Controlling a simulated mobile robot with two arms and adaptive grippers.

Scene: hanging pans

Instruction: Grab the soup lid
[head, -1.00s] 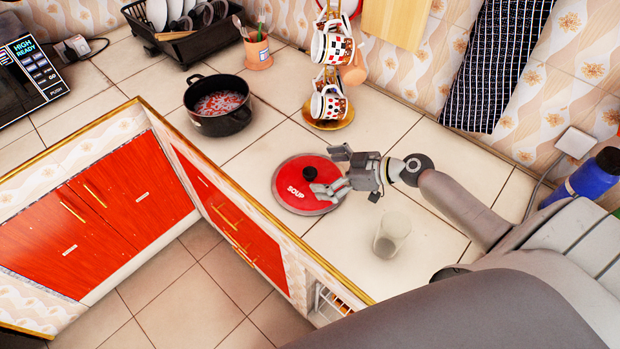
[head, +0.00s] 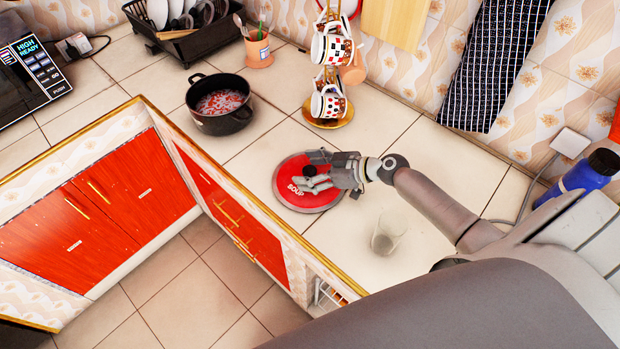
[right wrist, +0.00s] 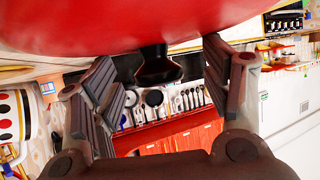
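The soup lid (head: 290,198) is a red disc with a grey rim and the word SOUP, lying flat on the tiled counter. Its black knob (head: 308,171) stands near its middle. My right gripper (head: 316,171) is low over the lid's right part, with its fingers spread on both sides of the knob. In the right wrist view the red underside-like expanse of the lid (right wrist: 120,25) fills the top, and the knob (right wrist: 158,66) sits between the open fingers, with a gap to each. My left gripper is out of view.
A black pot (head: 219,122) with red soup stands at the back left of the lid. A clear glass (head: 388,234) stands right of the lid, close below my right forearm. A mug stand (head: 335,122) is behind. The counter's front edge runs close by the lid.

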